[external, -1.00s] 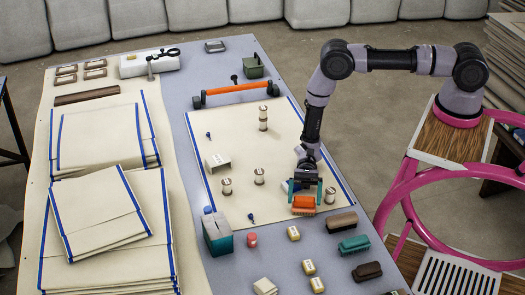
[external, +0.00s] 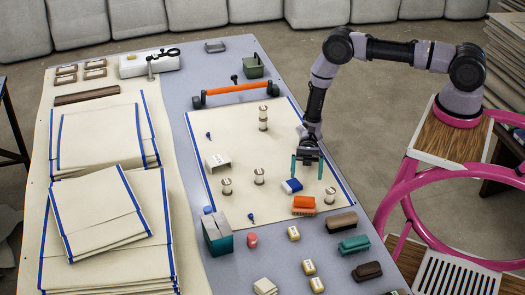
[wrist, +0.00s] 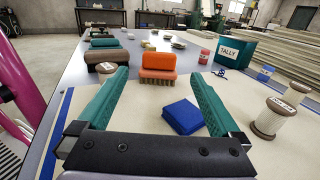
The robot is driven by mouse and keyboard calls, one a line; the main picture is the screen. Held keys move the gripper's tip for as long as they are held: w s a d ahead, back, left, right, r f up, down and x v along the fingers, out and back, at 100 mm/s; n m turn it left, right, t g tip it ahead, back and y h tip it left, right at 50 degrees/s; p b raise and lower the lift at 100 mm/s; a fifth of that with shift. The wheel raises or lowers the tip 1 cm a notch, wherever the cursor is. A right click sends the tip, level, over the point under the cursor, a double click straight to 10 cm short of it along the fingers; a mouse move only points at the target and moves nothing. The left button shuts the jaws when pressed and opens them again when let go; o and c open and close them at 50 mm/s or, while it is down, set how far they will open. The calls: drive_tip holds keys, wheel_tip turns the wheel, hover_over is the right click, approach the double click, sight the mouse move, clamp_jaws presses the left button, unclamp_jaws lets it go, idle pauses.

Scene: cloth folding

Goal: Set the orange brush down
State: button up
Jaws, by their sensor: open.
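The orange brush (external: 304,205) rests on the near right part of the cream cloth (external: 240,140), close to its front edge. In the wrist view the orange brush (wrist: 158,66) stands bristles down, beyond my fingertips and apart from them. My gripper (external: 307,167) is open and empty, with two green fingers, above the cloth and farther back than the brush. In the wrist view my gripper (wrist: 160,85) shows a wide gap between its fingers. A blue block (external: 291,186) lies on the cloth between gripper and brush; it also shows in the wrist view (wrist: 184,116).
Spools stand on the cloth, one (external: 330,195) just right of the brush. A brown brush (external: 342,222) and a teal brush (external: 354,245) lie at the right edge. A tally box (external: 217,233) stands front left. An orange-handled bar (external: 238,88) lies behind the cloth.

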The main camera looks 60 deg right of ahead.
drive_tip(key=w+d+r+n+t+h, duration=0.1)
drive_tip(key=d+r+n+h, duration=0.15)
drive_tip(key=r, duration=0.85)
drive_tip(key=d+r+n+h, duration=0.2)
drive_tip(key=d+r+h, duration=0.15)
drive_tip(key=r, duration=0.75)
drive_tip(key=w+d+r+n+t+h, duration=0.1)
drive_tip(key=d+r+n+h, duration=0.2)
drive_tip(key=r, duration=0.8)
drive_tip(key=s+d+r+n+t+h, duration=0.2)
drive_tip(key=s+d+r+t+h, duration=0.3)
drive_tip(key=s+d+r+t, duration=0.7)
drive_tip(key=s+d+r, duration=0.5)
drive_tip(key=s+r, duration=0.3)
drive_tip(key=r, duration=0.1)
drive_tip(key=shift+h, duration=0.3)
